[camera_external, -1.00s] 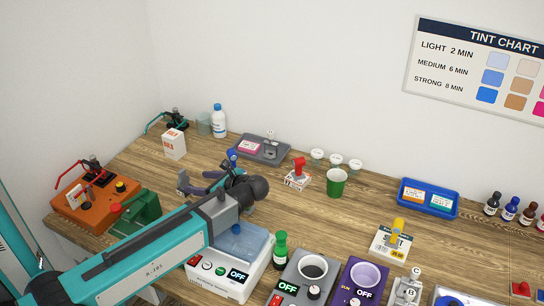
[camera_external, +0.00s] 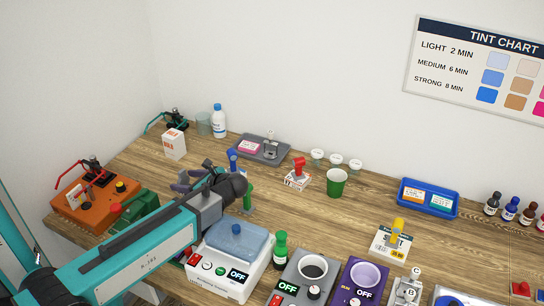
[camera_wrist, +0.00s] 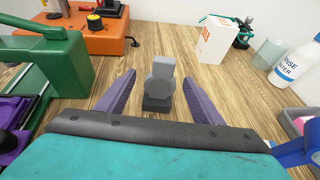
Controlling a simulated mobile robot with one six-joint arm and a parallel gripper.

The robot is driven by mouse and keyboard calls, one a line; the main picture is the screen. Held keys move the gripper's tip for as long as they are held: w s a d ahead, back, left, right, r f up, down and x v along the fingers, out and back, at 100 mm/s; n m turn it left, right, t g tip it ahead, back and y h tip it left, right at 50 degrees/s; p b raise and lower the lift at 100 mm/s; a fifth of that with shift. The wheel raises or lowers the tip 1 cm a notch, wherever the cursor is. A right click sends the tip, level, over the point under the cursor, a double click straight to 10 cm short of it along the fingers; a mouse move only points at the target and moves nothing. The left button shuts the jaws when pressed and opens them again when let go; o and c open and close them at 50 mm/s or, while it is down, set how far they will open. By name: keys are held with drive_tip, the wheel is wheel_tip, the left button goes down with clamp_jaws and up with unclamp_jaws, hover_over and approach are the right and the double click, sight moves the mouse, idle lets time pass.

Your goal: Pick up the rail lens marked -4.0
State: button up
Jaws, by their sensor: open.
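In the wrist view a small grey stand with a rounded upright head (camera_wrist: 161,72) on a dark foot stands between the purple jaws of my gripper (camera_wrist: 159,78). It looks like a rail lens, but no marking is readable on it. The jaws are open, one on each side of it, with a gap on both sides. In the external view my gripper (camera_external: 189,180) is partly hidden behind my wrist, low over the left part of the table, and the grey stand cannot be made out there.
An orange box (camera_wrist: 95,38) and a green device (camera_wrist: 55,65) stand left, a white carton (camera_wrist: 210,40), beaker (camera_wrist: 268,53) and rinse bottle (camera_wrist: 296,64) beyond to the right. A blue item (camera_wrist: 300,150) is close at right. A grey tray (camera_external: 248,153) stands at the back.

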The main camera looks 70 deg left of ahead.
drive_tip(key=shift+s+a+f, duration=0.15)
drive_tip(key=shift+a, duration=0.05)
idle(0.3)
drive_tip(key=shift+p+x, duration=1.15)
drive_tip(key=shift+x, duration=1.45)
drive_tip(key=shift+c, duration=0.4)
drive_tip(key=c, duration=1.1)
drive_tip(key=shift+c, duration=0.2)
wheel_tip(320, 180, up, 10)
drive_tip(key=b, duration=0.2)
